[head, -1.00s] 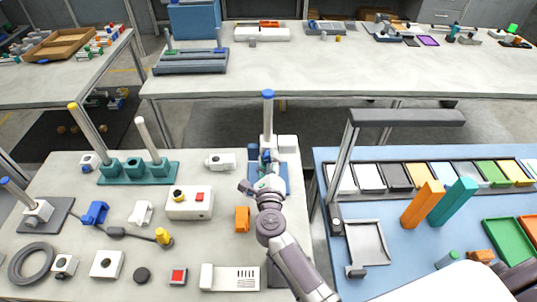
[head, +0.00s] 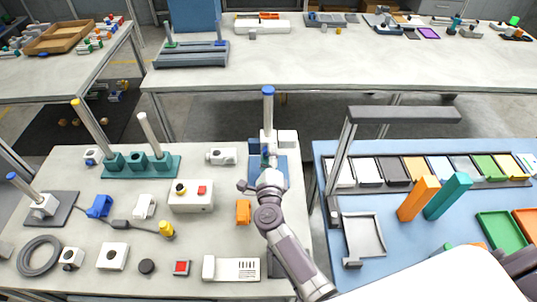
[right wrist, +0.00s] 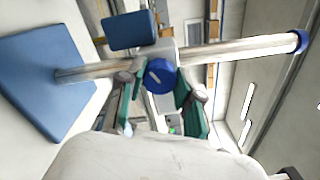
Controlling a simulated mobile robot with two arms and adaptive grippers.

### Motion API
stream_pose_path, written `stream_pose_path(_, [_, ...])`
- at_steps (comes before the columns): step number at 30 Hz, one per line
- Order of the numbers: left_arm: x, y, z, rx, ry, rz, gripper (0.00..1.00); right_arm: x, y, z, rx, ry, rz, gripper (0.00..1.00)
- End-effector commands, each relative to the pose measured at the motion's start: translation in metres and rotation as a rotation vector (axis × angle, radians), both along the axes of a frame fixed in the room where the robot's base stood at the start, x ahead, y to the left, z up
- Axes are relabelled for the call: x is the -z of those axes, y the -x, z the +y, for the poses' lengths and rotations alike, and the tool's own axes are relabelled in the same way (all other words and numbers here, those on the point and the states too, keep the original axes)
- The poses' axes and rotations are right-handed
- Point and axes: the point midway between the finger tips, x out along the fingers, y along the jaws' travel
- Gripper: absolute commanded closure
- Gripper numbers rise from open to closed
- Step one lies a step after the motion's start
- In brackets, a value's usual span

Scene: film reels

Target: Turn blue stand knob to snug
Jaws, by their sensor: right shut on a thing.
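The blue stand has a flat blue base (head: 281,172) and an upright metal pole (head: 268,115) with a blue cap, on the light table ahead of me. In the right wrist view its pole (right wrist: 235,48) runs sideways and the base (right wrist: 45,75) lies at the left. The round blue knob (right wrist: 160,75), with a pale mark on its face, sits on the clamp of the pole. My right gripper (right wrist: 158,88) is shut on the knob, one teal-padded finger on each side. My left gripper is out of view.
A white control box (head: 190,197) and an orange block (head: 243,212) lie left of my right arm. Another blue-capped pole (head: 25,188) stands at the far left. A grey lamp-like frame (head: 400,115) rises close on the right.

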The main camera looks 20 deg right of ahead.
Motion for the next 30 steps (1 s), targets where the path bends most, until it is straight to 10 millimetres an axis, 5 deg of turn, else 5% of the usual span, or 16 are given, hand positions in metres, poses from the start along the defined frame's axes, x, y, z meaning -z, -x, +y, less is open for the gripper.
stream_pose_path(3, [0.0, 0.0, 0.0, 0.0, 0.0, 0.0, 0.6, 0.002, 0.001, 0.001, -0.002, -0.002, 0.003, 1.0])
stream_pose_path(4, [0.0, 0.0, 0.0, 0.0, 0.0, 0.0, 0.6, 0.002, 0.001, 0.001, -0.002, -0.002, 0.003, 0.62])
stream_pose_path(8, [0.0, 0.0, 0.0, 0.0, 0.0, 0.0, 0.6, 0.001, 0.001, 0.001, -0.001, -0.002, 0.002, 0.41])
stream_pose_path(20, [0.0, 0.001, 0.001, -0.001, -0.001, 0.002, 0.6, 0.001, 0.007, 0.002, -0.001, -0.002, 0.001, 0.4])
stream_pose_path(30, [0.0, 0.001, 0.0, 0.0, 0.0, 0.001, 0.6, 0.002, 0.071, 0.021, -0.001, -0.002, 0.004, 0.4])
